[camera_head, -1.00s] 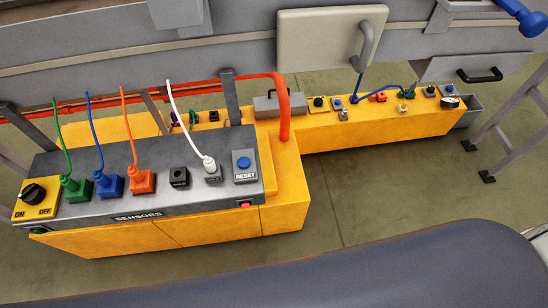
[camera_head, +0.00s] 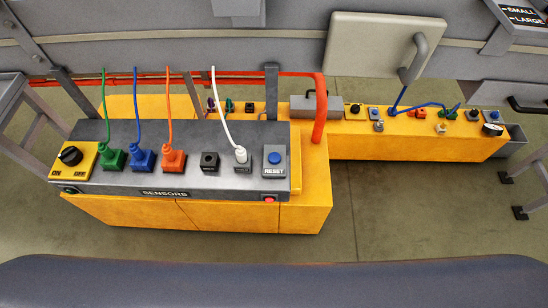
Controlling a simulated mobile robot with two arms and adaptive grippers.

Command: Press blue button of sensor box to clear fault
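The sensor box (camera_head: 225,188) is a dark grey panel labelled SENSORS on top of a yellow base, left of centre in the head view. Its blue button (camera_head: 274,158) sits on a grey block marked RESET at the panel's right end. A small red light (camera_head: 269,198) shows on the front face below the button. A black ON/OFF knob (camera_head: 70,156) on a yellow plate is at the left end. Green (camera_head: 112,158), blue (camera_head: 143,158), orange (camera_head: 172,160) and white (camera_head: 241,156) plugs with cables stand between them. Neither gripper is in view.
A second yellow base (camera_head: 420,146) with plugs and knobs extends to the back right. A thick red pipe (camera_head: 319,110) rises beside the sensor box. A grey panel with a handle (camera_head: 386,50) hangs behind. Open floor (camera_head: 400,215) lies in front and to the right.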

